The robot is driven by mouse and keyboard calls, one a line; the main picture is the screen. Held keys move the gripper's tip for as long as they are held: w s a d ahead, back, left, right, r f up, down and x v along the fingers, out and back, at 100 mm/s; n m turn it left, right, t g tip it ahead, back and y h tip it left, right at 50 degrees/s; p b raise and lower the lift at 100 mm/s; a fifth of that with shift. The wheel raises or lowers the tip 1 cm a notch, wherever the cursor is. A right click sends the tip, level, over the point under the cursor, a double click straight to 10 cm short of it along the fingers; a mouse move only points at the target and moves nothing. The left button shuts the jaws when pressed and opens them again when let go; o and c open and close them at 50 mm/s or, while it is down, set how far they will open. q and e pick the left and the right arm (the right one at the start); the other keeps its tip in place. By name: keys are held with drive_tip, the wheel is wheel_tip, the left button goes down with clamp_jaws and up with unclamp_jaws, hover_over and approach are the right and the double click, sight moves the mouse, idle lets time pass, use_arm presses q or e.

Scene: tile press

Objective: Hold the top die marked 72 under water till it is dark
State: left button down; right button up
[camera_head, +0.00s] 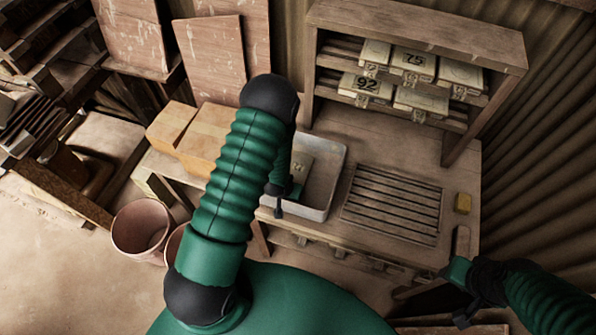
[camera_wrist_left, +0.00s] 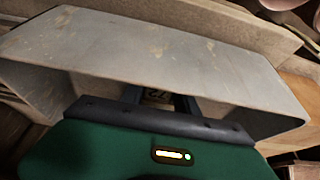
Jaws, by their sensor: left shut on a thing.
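A grey tub (camera_head: 333,190) stands on the bench, and its wall also fills much of the left wrist view (camera_wrist_left: 150,45). My left gripper (camera_head: 288,186) reaches down into the tub. It is shut on the top die marked 72 (camera_wrist_left: 158,97), whose number shows upside down between the fingers. In the head view a pale face of the die (camera_head: 300,167) shows behind the gripper. I cannot make out a water line or whether the die is under water. My right gripper (camera_head: 462,268) is at the bench's front right; its fingers are unclear.
A shelf (camera_head: 420,30) at the back holds several numbered dies, including 75 (camera_head: 413,60) and 92 (camera_head: 366,86). Cardboard boxes (camera_head: 205,140) stand left of the tub.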

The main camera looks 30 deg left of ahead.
use_arm(q)
wheel_tip(320, 180, up, 13)
drive_tip(key=p, duration=1)
drive_tip(key=shift+w+f, duration=0.1)
idle(1.9)
wheel_tip(320, 180, up, 4)
drive_tip(key=p, duration=0.3)
idle(0.6)
